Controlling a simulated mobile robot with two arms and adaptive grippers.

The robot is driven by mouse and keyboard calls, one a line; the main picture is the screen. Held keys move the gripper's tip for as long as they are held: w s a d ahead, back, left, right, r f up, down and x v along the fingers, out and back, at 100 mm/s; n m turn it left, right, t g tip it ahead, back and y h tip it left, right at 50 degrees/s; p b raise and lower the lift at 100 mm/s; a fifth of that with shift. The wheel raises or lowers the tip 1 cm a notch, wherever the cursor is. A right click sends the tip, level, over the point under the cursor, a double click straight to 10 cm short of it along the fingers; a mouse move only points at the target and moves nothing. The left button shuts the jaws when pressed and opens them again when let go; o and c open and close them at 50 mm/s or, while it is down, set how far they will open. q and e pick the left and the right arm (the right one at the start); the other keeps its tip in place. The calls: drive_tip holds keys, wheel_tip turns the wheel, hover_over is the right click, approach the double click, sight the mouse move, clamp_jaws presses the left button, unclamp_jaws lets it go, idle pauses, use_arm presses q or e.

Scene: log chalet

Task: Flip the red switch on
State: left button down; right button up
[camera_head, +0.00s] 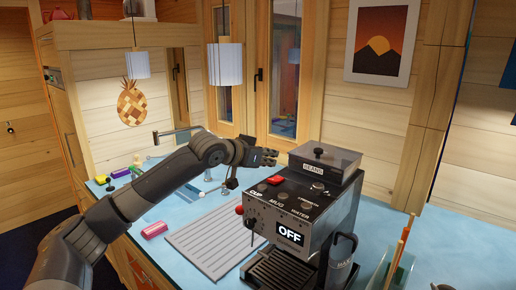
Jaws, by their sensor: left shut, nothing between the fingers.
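The coffee machine (317,232) stands on the blue counter, with a display (290,234) reading "OFF". A red switch (275,180) sits on its sloped top panel, near the left back corner, above the words CUP, MUG and WATER. My left arm reaches in from the left. My left gripper (271,157) is shut and empty, just behind and above the red switch in the picture. I see no clear contact between them. My right gripper is not in view.
A red-knobbed lever (239,209) sticks out at the machine's left side. A lidded BEANS box (323,162) tops it. A ribbed drainboard (212,243) and a pink sponge (154,230) lie left. A glass with wooden utensils (393,268) stands right.

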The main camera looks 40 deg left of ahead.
sight(276, 179)
use_arm(q)
drive_tip(key=f, duration=0.3)
drive_tip(key=shift+w+f+p, duration=0.15)
drive_tip(key=shift+w+p, duration=0.15)
drive_tip(key=shift+p, duration=0.1)
drive_tip(key=shift+s+f, duration=0.35)
drive_tip(key=shift+f, duration=0.15)
drive_tip(key=shift+w, duration=0.1)
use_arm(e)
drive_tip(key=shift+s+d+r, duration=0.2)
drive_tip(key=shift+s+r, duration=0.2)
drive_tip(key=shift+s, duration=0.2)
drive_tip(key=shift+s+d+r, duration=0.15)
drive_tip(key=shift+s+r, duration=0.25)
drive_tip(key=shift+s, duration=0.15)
